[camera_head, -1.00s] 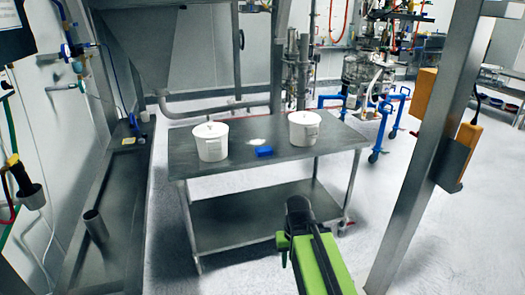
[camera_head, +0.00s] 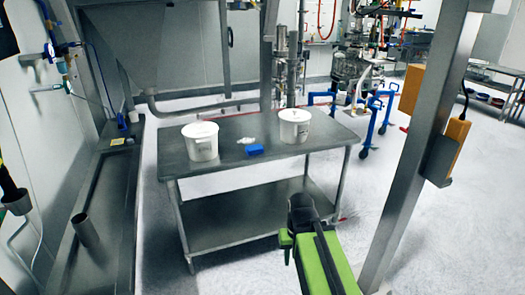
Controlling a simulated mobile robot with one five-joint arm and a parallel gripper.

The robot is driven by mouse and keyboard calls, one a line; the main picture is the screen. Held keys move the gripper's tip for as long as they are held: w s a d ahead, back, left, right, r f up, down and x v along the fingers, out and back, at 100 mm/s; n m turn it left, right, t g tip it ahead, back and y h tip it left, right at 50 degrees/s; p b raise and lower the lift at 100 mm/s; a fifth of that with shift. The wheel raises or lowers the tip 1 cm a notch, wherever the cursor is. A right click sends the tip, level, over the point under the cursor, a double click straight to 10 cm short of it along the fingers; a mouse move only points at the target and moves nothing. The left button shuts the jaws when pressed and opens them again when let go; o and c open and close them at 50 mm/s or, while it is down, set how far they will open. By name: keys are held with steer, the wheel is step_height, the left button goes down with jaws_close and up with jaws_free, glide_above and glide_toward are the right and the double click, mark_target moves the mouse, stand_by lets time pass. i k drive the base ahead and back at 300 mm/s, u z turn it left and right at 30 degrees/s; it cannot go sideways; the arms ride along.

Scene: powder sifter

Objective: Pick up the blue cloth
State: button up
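My gripper (camera_head: 300,202) shows at the lower middle, at the end of the green and black arm. It is in front of the table and apart from the cloth, which is farther away and up to the left. The fingers are dark and small in this view, so I cannot tell if they are open or shut.
One white bucket (camera_head: 201,142) stands left of the cloth, the other (camera_head: 294,126) behind and right. A small white patch (camera_head: 246,140) lies behind the cloth. A steel post (camera_head: 418,150) rises at the right. A steel trough (camera_head: 105,200) runs along the left.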

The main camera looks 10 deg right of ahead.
mark_target(252, 150)
steer(key=i, duration=2)
steer(key=u, duration=0.35)
steer(key=k, duration=0.15)
steer(key=u, duration=2)
steer(key=k, duration=0.55)
steer(key=z, duration=0.25)
steer(key=i, duration=0.6)
steer(key=u, duration=0.05)
